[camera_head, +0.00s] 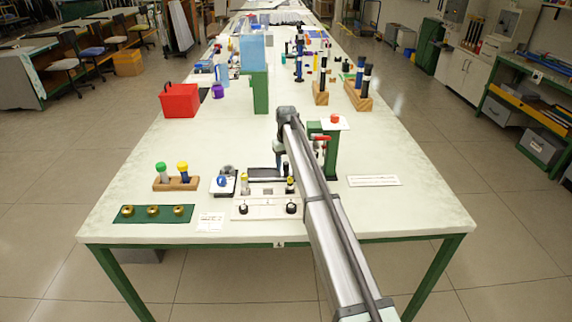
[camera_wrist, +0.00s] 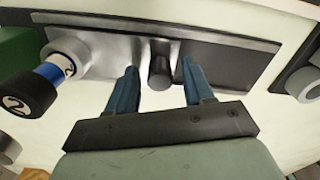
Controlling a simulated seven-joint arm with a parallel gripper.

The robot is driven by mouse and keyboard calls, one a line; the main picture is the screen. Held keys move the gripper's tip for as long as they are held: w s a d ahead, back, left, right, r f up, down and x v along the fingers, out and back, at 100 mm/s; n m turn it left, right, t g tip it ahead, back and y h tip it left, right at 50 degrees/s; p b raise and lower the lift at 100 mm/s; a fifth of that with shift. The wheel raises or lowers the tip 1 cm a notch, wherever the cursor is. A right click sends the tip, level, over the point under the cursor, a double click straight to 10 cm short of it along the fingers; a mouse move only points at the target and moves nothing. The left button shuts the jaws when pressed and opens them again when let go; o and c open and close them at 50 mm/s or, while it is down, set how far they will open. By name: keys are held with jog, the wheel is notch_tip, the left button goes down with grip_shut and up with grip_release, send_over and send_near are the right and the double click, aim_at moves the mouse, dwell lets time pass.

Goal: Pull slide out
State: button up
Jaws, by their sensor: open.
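The slide (camera_wrist: 225,62) is a flat dark plate with a shiny silver left part. In the head view it is the dark strip (camera_head: 264,173) at the back of a white fixture, partly hidden by my arm. A short black knob (camera_wrist: 159,62) stands up from it. My gripper (camera_wrist: 158,72) is open, its two blue fingers on either side of the knob. A gap shows on each side; I see no contact. In the head view the fingers are mostly hidden behind my arm.
A blue-banded black cylinder marked 2 (camera_wrist: 42,85) sits left of the fingers, and a grey-and-black round part (camera_wrist: 303,84) right. A green stand with a red part (camera_head: 331,150) stands close right of my arm. A wooden holder (camera_head: 176,183) is at left.

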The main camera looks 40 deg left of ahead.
jog(key=shift+f, duration=0.15)
jog(key=shift+c, duration=0.2)
grip_shut()
dwell(0.4)
